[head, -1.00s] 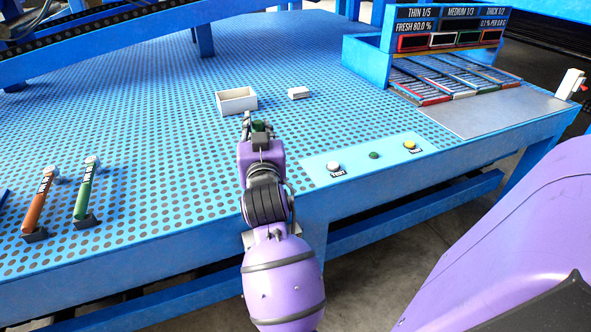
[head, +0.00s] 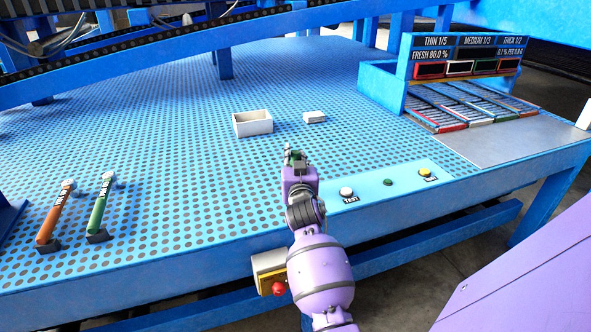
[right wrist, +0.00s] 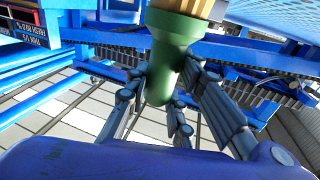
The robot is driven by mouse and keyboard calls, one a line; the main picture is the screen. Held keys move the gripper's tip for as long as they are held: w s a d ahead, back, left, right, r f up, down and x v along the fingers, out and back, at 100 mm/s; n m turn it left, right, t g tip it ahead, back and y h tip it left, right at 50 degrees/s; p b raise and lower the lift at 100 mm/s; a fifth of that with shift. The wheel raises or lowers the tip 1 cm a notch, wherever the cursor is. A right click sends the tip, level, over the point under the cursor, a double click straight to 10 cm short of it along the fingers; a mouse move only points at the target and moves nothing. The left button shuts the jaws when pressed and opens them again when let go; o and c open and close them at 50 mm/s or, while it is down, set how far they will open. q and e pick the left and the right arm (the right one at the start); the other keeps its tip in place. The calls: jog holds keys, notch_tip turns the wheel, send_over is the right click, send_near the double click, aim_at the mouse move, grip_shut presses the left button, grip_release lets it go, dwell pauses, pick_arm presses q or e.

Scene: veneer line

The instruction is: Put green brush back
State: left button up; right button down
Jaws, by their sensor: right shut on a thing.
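My right gripper (head: 294,157) is above the dotted blue table near its front edge, left of the button panel. It is shut on a green brush (head: 297,158), of which only a small green part shows in the head view. In the right wrist view the brush (right wrist: 167,50) has a smooth green rounded handle and a tan, ribbed part at the top edge; the fingers (right wrist: 165,95) close around the green part. Its far end is cut off. My left gripper is not in view.
An orange-handled tool (head: 54,215) and a green-handled tool (head: 101,206) lean in dark holders at the left. A panel (head: 405,184) holds buttons. A blue rack (head: 385,88) stands back right.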

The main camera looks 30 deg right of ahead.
jog(key=shift+w+d+f, duration=0.2)
jog(key=shift+f, duration=1.65)
jog(key=shift+f, duration=0.3)
jog(key=c, duration=1.5)
grip_release()
jog(key=shift+r, duration=0.1)
